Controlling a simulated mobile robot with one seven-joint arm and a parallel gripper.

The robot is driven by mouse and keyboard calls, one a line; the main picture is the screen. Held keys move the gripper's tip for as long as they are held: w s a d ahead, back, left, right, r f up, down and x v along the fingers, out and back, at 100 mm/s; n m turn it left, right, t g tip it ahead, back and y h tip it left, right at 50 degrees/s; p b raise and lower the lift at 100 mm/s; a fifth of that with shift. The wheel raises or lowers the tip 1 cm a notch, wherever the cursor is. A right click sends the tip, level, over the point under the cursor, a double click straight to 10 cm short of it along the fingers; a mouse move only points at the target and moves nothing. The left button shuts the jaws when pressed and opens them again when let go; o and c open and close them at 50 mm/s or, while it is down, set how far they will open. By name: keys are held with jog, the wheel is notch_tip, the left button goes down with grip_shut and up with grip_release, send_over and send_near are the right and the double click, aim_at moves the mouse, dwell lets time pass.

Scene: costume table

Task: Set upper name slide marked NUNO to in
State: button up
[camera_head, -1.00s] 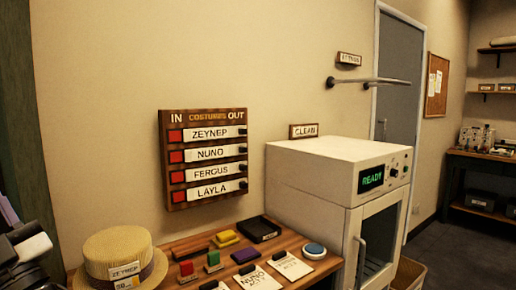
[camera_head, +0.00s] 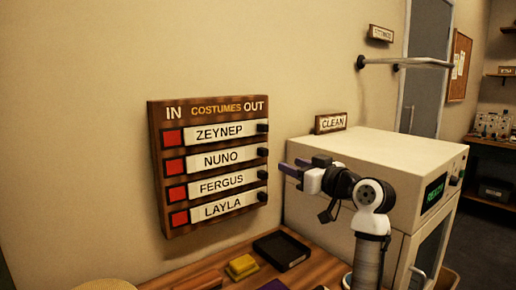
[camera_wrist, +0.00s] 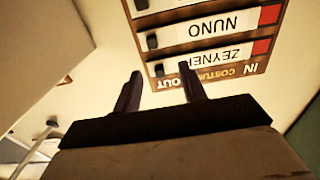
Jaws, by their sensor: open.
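The wooden board (camera_head: 208,109) hangs on the wall with IN at left and OUT at right. The NUNO slide (camera_head: 221,160) is second from the top, under ZEYNEP. Its dark knob (camera_head: 262,153) is at the right, OUT end, and a red square shows at its left. My gripper (camera_head: 300,167) is open and empty, right of the board. In the wrist view the board appears upside down; the NUNO slide (camera_wrist: 212,27) and its knob (camera_wrist: 152,42) lie beyond my fingertips (camera_wrist: 160,74). The ZEYNEP knob (camera_wrist: 158,70) appears between the fingertips.
The ZEYNEP (camera_head: 219,133), FERGUS (camera_head: 222,184) and LAYLA (camera_head: 223,207) slides also have knobs at the right. A white cabinet (camera_head: 400,160) with a CLEAN sign (camera_head: 331,122) stands right of the board.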

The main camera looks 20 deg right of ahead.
aim_at(266, 153)
jog(key=p+x, duration=0.1)
jog(key=x, duration=0.3)
jog(key=d+p+x, duration=0.1)
jog(key=p+x, duration=0.1)
jog(key=x, duration=0.2)
jog(key=p+x, duration=0.1)
jog(key=x, duration=0.3)
jog(key=shift+w+d+f+p, duration=0.1)
jog(key=shift+w+p, duration=0.2)
jog(key=shift+w, duration=0.3)
grip_shut()
